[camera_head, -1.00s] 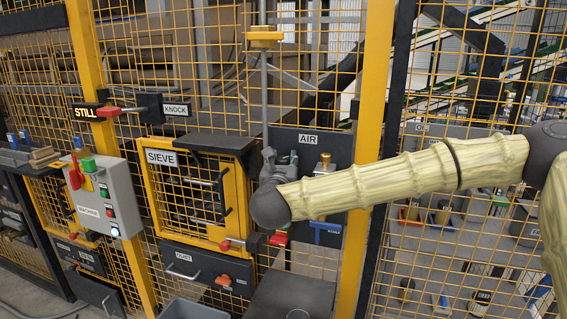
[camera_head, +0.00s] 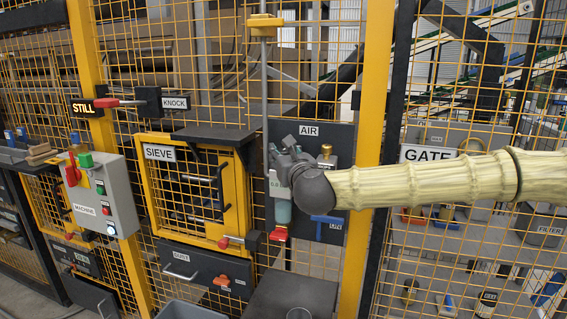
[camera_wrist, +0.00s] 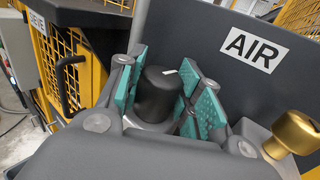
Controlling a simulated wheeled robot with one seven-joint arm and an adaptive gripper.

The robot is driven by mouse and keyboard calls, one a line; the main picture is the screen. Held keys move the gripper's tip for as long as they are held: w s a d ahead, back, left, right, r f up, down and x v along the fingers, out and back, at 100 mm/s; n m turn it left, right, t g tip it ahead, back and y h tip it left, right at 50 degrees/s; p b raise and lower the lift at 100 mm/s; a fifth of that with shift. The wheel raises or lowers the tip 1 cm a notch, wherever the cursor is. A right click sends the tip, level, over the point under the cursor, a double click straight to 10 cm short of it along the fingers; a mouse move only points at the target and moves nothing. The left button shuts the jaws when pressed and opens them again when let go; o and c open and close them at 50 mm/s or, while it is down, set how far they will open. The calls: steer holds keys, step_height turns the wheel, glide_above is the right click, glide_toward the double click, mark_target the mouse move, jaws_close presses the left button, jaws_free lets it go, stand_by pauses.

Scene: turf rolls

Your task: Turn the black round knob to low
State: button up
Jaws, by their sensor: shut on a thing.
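The black round knob (camera_wrist: 158,92) sits between the two teal-padded fingers of my gripper (camera_wrist: 160,95) in the wrist view, with a short pale mark on its top. The pads lie against or very close to its sides. In the head view my gripper (camera_head: 283,165) is at the left side of the dark AIR panel (camera_head: 335,165), and it hides the knob there. Any setting labels around the knob are hidden, so which setting the mark points to cannot be told.
A brass fitting (camera_wrist: 292,133) stands right of the knob. Below my gripper are a teal cylinder (camera_head: 283,211) with a red part and a blue handle (camera_head: 327,219). A SIEVE box (camera_head: 195,190) is at left, and a yellow post (camera_head: 368,130) is at right.

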steer(key=shift+n+g+y+b, duration=0.4)
steer(key=shift+n+y+b, duration=0.15)
steer(key=shift+y, duration=0.35)
steer(key=shift+n+y, duration=0.35)
steer(key=shift+y, duration=0.05)
steer(key=o, duration=1.1)
steer(key=shift+c, duration=0.2)
steer(key=shift+r+h+p, duration=0.15)
steer(key=shift+h+p, duration=0.15)
steer(key=shift+h, duration=0.1)
